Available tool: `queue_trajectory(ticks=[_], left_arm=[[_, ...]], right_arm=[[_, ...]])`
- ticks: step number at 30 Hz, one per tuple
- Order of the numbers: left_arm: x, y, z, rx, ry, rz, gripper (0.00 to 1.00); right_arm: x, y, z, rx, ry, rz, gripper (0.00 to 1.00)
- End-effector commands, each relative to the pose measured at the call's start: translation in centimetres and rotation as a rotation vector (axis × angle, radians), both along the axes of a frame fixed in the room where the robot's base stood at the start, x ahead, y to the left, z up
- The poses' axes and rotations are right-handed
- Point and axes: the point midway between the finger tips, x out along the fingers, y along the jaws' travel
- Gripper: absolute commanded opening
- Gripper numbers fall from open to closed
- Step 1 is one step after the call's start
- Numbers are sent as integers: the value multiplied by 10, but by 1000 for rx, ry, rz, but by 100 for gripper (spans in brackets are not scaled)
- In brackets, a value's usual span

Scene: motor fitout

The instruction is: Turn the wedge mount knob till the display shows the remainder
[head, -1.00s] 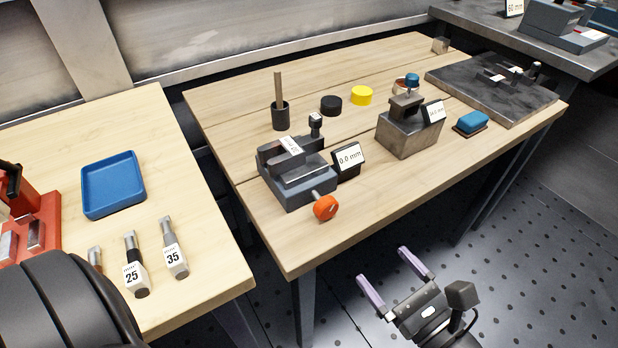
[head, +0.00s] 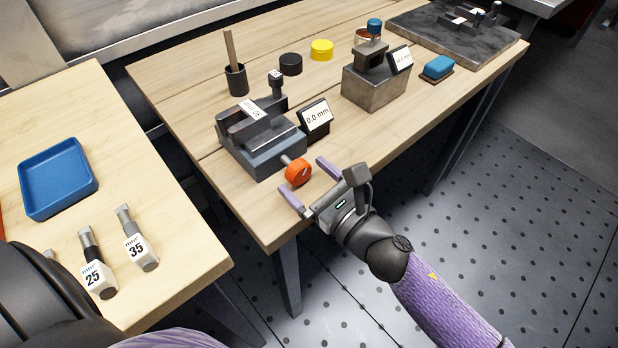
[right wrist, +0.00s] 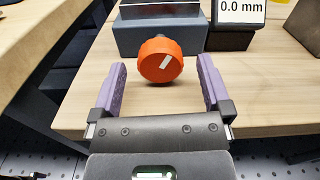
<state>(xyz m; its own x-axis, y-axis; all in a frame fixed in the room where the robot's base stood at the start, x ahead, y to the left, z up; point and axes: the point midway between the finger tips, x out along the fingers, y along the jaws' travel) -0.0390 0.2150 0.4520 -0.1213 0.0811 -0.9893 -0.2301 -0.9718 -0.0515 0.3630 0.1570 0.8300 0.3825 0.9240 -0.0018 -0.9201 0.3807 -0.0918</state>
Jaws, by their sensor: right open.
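The orange knob (head: 298,172) sticks out from the front of the grey wedge mount (head: 262,143) on a short shaft. In the right wrist view the knob (right wrist: 160,60) shows a white mark slanting up to the right. The small display (head: 316,118) beside the mount reads 0.0 mm, and it also shows in the right wrist view (right wrist: 240,12). My right gripper (head: 310,178) is open, with its purple fingers to either side of the knob and apart from it. The knob is just beyond the fingertips. My left gripper is not in view.
A metal block (head: 375,88) with a second display stands to the right, with a blue-topped pad (head: 438,67) near it. Black (head: 290,64) and yellow (head: 321,50) caps and a cup with a stick (head: 236,80) stand behind. A blue tray (head: 58,210) is on the left table.

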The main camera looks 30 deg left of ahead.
Motion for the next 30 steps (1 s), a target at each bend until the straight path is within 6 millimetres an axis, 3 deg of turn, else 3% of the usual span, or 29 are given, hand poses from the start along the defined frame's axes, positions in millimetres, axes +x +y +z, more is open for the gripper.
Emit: queue_trajectory(ticks=[1,2,14,22,30], left_arm=[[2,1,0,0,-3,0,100],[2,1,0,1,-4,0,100],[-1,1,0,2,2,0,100],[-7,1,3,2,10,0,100],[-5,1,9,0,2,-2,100]], right_arm=[[0,0,0,0,0,0,97],[0,0,0,0,0,0,90],[0,0,0,0,1,0,6],[0,0,0,15,35,0,4],[0,0,2,80,189,0,5]])
